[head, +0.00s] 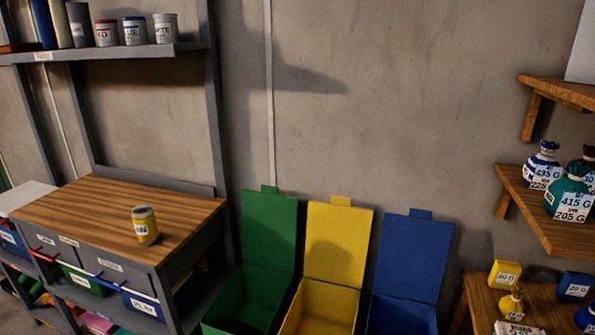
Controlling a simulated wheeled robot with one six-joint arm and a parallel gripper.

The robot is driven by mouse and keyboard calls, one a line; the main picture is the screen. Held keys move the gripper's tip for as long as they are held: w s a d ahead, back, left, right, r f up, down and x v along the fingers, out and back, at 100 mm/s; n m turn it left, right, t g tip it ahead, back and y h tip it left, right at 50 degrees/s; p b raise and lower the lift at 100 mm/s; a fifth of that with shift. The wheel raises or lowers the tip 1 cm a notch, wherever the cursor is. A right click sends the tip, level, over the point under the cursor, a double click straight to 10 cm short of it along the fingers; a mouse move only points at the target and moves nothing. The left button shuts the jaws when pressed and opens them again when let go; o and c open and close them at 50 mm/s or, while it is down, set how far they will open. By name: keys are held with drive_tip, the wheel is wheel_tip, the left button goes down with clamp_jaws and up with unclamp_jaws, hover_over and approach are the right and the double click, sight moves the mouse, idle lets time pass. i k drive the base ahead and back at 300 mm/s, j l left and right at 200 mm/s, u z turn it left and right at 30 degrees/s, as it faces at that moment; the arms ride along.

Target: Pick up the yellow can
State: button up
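A yellow can (146,226) with a white label and a greyish top stands upright on the wooden top of a workbench (100,205). It stands near the bench's front right part, apart from other things. My gripper is not in view.
Open green (268,228), yellow (338,243) and blue (410,255) bins stand right of the bench. A shelf above the bench holds red (106,33), blue (134,31) and white (165,28) labelled cans. The benchtop around the can is clear.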

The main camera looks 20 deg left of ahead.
sight(143, 217)
drive_tip(key=u, duration=2)
